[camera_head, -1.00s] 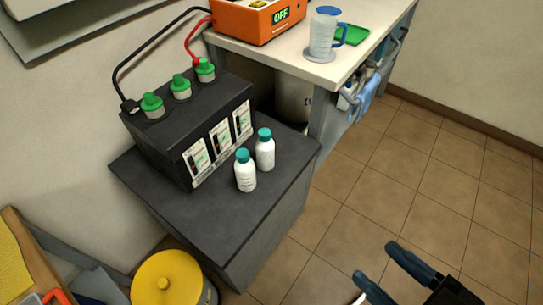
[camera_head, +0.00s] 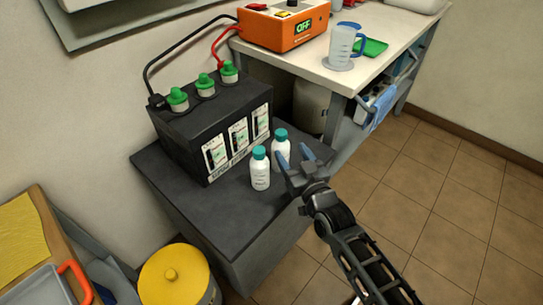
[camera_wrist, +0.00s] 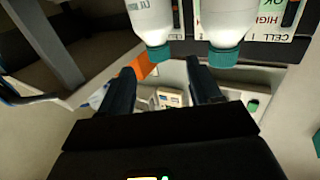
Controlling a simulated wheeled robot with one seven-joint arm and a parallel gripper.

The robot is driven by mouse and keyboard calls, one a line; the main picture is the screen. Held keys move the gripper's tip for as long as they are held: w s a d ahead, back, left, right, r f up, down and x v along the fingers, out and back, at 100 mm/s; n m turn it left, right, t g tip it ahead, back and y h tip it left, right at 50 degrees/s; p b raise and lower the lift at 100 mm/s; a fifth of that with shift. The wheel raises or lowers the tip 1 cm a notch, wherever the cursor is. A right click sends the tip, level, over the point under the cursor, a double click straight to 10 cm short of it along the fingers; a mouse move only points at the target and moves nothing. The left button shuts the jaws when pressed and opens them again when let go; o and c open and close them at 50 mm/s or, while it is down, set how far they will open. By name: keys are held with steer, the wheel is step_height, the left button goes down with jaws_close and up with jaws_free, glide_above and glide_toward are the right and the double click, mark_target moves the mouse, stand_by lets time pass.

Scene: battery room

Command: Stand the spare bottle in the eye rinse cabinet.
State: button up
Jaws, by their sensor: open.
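Two white bottles with teal caps, a front one (camera_head: 260,176) and a back one (camera_head: 281,151), stand upright side by side on the dark grey stand. I cannot tell which is the spare. My gripper (camera_head: 293,154) is open and empty, just right of the back bottle; one finger overlaps that bottle's edge in the head view. In the wrist view both bottles appear upside down, the left one (camera_wrist: 150,18) and the right one (camera_wrist: 224,22), beyond the open fingertips (camera_wrist: 160,75). No contact can be made out. I cannot identify the eye rinse cabinet in these views.
A black battery block (camera_head: 215,128) with green caps stands right behind the bottles. The white bench (camera_head: 385,55) holds an orange charger reading OFF (camera_head: 285,27) and a clear jug (camera_head: 342,45). A yellow-lidded bin (camera_head: 175,275) stands front left. Tiled floor at right is clear.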

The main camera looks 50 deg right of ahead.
mark_target(284, 140)
steer(key=x, duration=0.2)
steer(key=shift+w+d, duration=0.15)
steer(key=shift+w, duration=0.15)
steer(key=x, duration=0.5)
steer(key=shift+w+d+f, duration=0.1)
steer(key=shift+w+d, duration=0.1)
steer(key=shift+w, duration=0.05)
jaws_close()
stand_by(0.3)
